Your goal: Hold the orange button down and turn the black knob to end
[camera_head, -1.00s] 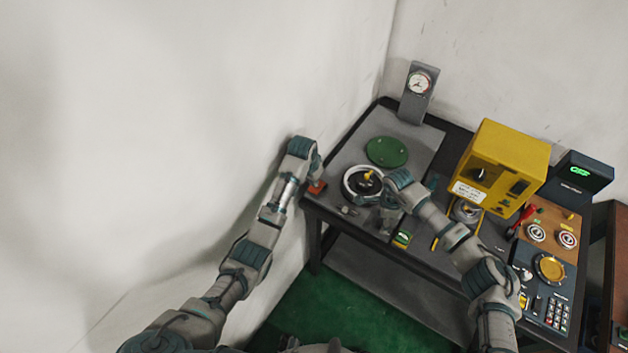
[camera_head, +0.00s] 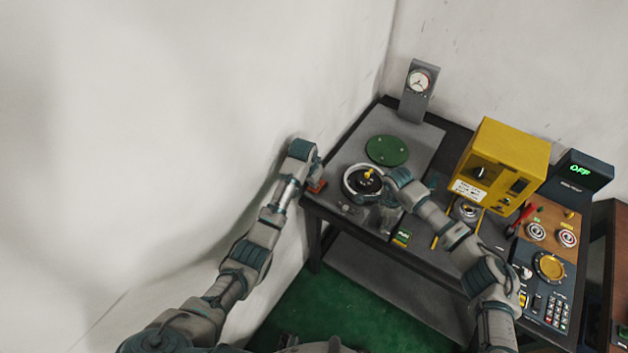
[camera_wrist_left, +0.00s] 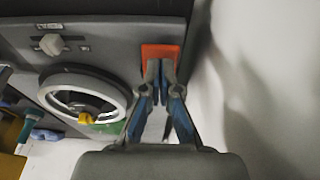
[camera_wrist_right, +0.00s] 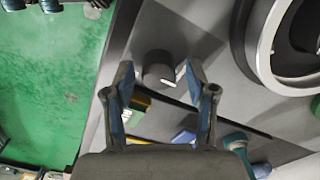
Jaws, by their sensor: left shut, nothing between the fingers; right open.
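The orange button (camera_head: 317,187) is at the near left corner of the grey bench panel. It shows as an orange rectangle in the left wrist view (camera_wrist_left: 160,50). My left gripper (camera_wrist_left: 160,66) is shut and empty, its fingertips over the orange button and seemingly against it; exact contact is hard to tell. The dark knob (camera_wrist_right: 157,68), with a white mark, shows in the right wrist view near the panel's front edge. My right gripper (camera_wrist_right: 160,82) is open, its fingers on either side of the knob. In the head view my right gripper (camera_head: 387,220) hides the knob.
A white-rimmed ring fixture (camera_head: 361,182) with a yellow centre lies between the arms. A grey knob (camera_wrist_left: 50,44) is beside it. A green disc (camera_head: 386,151), a dial gauge (camera_head: 418,82) and a yellow box (camera_head: 503,160) stand behind. A display (camera_head: 580,170) reads OFF.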

